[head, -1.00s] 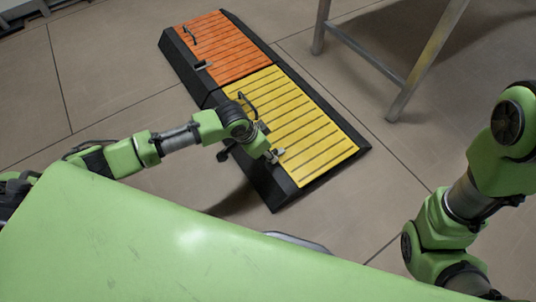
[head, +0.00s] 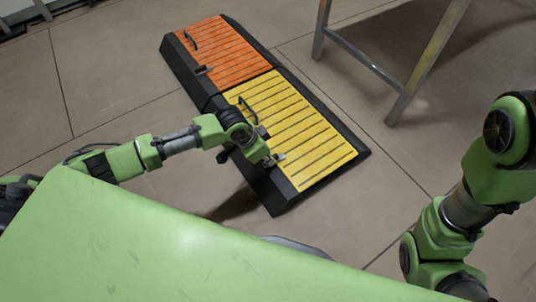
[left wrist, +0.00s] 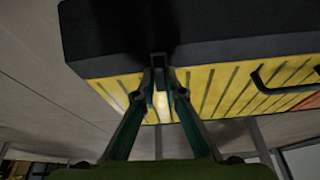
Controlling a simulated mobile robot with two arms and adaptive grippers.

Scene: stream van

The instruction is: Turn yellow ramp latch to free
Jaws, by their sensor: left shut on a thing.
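The yellow ramp (head: 315,140) lies on the floor with a black border; it also shows in the left wrist view (left wrist: 220,88). Its small grey latch (head: 281,157) is at the near black edge, mostly covered by my left gripper (head: 271,160). In the left wrist view my left gripper (left wrist: 159,64) has its fingertips close together at the ramp's edge, shut on the latch. The latch's exact angle is hard to see. My right arm shows at the right of the head view, but its gripper is out of view.
An orange ramp (head: 228,52) with its own latch (head: 204,70) adjoins the yellow one. A black handle (head: 247,108) is on the yellow ramp. A metal-legged table or stand (head: 408,95) is at the upper right. Floor (head: 100,60) is clear at the left.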

